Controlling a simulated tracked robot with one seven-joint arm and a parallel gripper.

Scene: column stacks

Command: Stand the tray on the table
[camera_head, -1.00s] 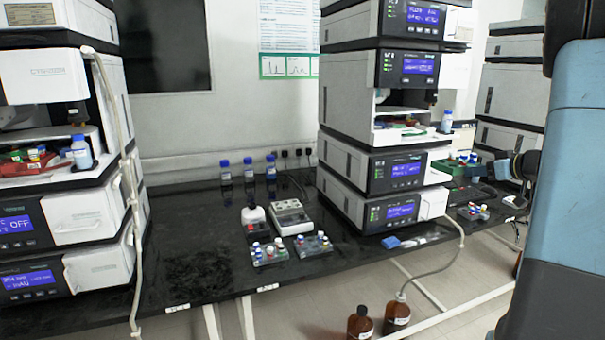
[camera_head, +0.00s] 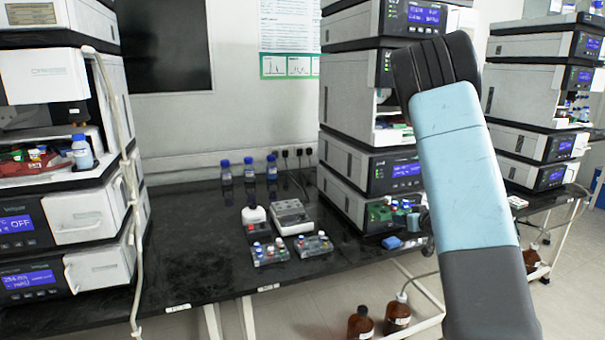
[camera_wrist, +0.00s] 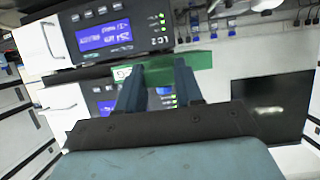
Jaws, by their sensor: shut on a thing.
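Instrument stacks (camera_head: 95,215) flank the table. The left-middle surface is clear.

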